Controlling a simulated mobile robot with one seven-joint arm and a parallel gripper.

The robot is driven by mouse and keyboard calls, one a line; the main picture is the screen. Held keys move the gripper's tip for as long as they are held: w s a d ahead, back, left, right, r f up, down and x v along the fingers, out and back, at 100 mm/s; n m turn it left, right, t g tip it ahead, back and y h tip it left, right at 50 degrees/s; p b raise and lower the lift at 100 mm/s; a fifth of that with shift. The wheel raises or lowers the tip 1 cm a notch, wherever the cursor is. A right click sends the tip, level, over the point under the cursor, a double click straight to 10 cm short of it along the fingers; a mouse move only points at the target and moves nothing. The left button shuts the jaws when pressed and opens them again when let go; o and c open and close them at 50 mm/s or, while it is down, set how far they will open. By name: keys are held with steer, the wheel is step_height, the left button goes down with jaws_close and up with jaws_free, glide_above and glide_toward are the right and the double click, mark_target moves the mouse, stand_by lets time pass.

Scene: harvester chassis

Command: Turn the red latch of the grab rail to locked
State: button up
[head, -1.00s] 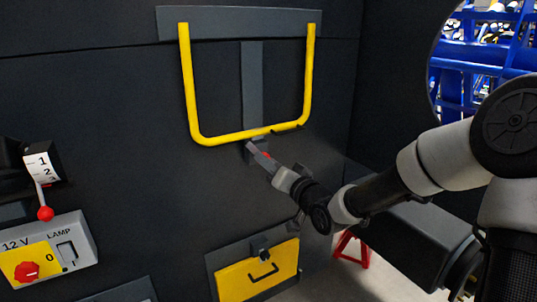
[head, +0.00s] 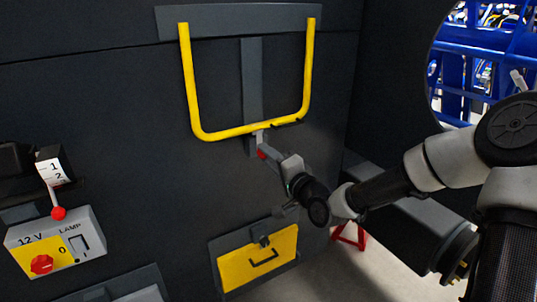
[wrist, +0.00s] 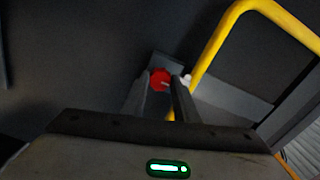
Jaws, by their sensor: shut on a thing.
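The yellow grab rail (head: 308,70) is a U-shaped tube hanging from a grey plate on the dark panel. It also shows at the right of the wrist view (wrist: 216,42). The red latch (head: 262,154) is at the foot of the grey upright strip (head: 251,85), just below the rail's bottom bar. In the wrist view, the red latch (wrist: 160,79) shows as a small red piece between the two fingertips. My gripper (head: 261,145) is shut on it, and its fingers hide most of the latch in the head view. I cannot read the latch's position.
A yellow drawer-like panel (head: 240,281) with a black handle is below my gripper. At the left are a grey lamp switch box (head: 88,245) with a red knob and a red-tipped lever (head: 58,213). A dark wall stands close at the right.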

steer(key=shift+f, duration=0.1)
stand_by(0.4)
steer(key=o, duration=1.1)
steer(key=shift+c, duration=0.2)
steer(key=p+v, duration=0.9)
steer(key=v, duration=0.8)
steer(key=shift+s, duration=0.2)
steer(key=shift+d, duration=0.15)
